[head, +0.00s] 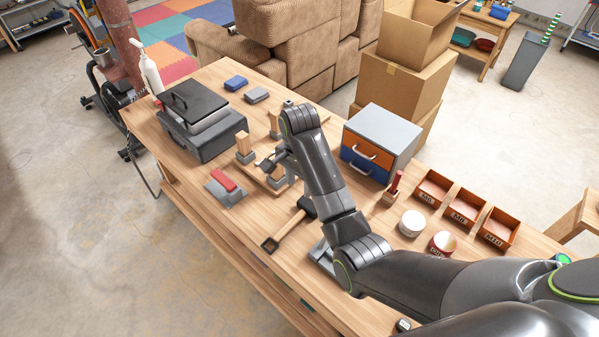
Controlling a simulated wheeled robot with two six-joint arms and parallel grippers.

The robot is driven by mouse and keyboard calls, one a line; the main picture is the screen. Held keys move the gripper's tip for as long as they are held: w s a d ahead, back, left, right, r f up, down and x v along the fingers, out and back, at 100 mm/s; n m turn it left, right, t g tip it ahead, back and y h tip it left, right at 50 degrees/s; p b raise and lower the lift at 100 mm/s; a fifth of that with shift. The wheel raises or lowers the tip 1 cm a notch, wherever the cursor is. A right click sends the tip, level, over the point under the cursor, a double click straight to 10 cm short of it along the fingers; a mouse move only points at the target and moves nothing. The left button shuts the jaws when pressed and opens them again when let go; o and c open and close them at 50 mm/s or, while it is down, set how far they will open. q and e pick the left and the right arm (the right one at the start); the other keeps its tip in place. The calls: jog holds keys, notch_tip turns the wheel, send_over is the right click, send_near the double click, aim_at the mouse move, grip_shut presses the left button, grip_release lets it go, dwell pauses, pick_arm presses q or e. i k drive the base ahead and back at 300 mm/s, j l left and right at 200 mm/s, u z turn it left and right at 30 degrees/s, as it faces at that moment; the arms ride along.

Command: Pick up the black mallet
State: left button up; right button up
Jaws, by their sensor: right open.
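The black mallet (289,227) lies on the workbench (225,255) in front of my right arm. Its wooden handle runs slantwise, with a dark piece at each end. The upper dark end is close to my arm link in the picture and may be partly covered. My right gripper (267,166) is open, above a wooden board with upright blocks, up and left of the mallet and apart from it. Its fingers are small and partly hidden by the arm. My left gripper is not in view.
A grey toolbox (205,140) and a red-topped grey block (224,187) stand left. A drawer unit (382,140), orange bins (465,208) and round tins (412,223) stand right. The wooden board (262,182) holds several upright blocks. The bench's front left is clear.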

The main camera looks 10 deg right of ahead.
aim_at(306, 207)
jog(key=k+j, duration=0.15)
jog(key=k, duration=0.35)
jog(key=k+j, duration=0.2)
jog(key=k, duration=0.3)
